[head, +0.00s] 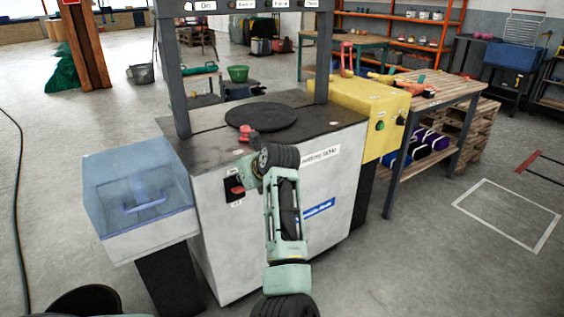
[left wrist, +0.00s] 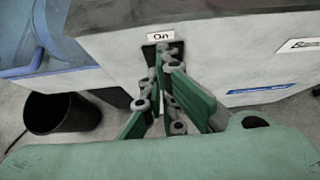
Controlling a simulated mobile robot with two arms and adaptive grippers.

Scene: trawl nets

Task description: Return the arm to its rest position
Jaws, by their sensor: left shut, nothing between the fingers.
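My left arm reaches up from the bottom middle of the head view, its wrist bent toward the front of a grey machine (head: 215,240). In the left wrist view my left gripper (left wrist: 166,52) is shut and empty. Its green fingers point at a dark switch recess under a label reading "On", and the fingertips cover most of the recess. I cannot tell whether they touch it. In the head view a red switch lever (head: 237,190) shows in that recess, just left of my wrist. My right gripper is not in view.
A translucent blue-lidded box (head: 138,190) stands left of the machine. A yellow control box (head: 365,115) is on its right, by a wooden workbench (head: 440,90). A black bin (left wrist: 62,113) stands on the floor at left. Open floor lies at front right.

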